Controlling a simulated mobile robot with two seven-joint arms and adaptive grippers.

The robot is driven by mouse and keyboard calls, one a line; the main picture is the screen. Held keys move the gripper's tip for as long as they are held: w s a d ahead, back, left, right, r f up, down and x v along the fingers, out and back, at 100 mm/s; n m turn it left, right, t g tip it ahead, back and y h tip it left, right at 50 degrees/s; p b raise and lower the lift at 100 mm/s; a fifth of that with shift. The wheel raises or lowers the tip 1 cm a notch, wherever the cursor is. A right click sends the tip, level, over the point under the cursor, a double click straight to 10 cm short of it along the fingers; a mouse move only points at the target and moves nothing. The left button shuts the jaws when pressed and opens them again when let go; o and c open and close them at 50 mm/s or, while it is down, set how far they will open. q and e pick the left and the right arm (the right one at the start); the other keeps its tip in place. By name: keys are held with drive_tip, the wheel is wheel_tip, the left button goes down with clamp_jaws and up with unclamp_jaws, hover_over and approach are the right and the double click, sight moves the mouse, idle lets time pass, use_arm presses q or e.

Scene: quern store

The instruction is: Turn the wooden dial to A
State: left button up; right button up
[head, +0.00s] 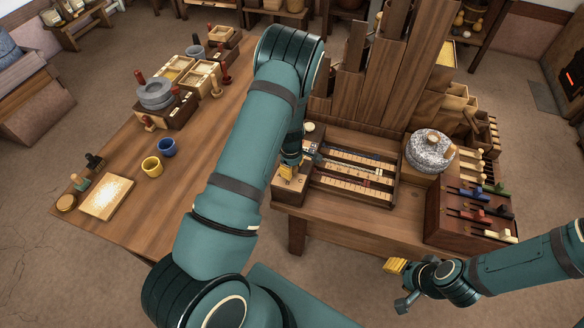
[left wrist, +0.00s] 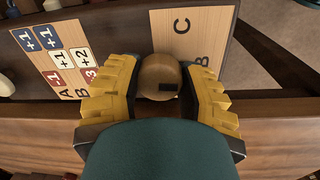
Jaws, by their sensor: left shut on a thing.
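The wooden dial is a round brown knob (left wrist: 160,78) with a dark mark on its lower right side, seen in the left wrist view. It stands at a pale plate (left wrist: 213,22) lettered C and B; the A mark is not visible there. My left gripper (left wrist: 158,85) has its yellow fingers on either side of the knob and is shut on it. In the head view my left gripper (head: 284,172) is at the front left corner of the bench, and the knob is hidden. My right gripper (head: 398,285) is away at the lower right, its fingers apart and empty.
A board with long slotted rows (head: 352,172) lies right of the dial. Beyond it are a round grey stone (head: 430,150) and a dark box with coloured handles (head: 478,212). A table (head: 125,215) with cups stands left.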

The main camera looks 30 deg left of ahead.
use_arm(q)
drive_tip(key=m+b, duration=0.1)
drive_tip(key=m, duration=0.5)
drive_tip(key=shift+s+f+b, duration=0.1)
drive_tip(key=shift+b, duration=0.3)
drive_tip(key=m+b, duration=0.1)
drive_tip(key=m, duration=0.3)
drive_tip(key=shift+m+h, duration=0.3)
drive_tip(key=shift+m, duration=0.1)
drive_tip(key=o, duration=1.2)
drive_tip(key=shift+o, duration=0.2)
wheel_tip(320, 180, up, 12)
drive_tip(key=shift+s+a, duration=0.15)
drive_tip(key=shift+a, duration=0.1)
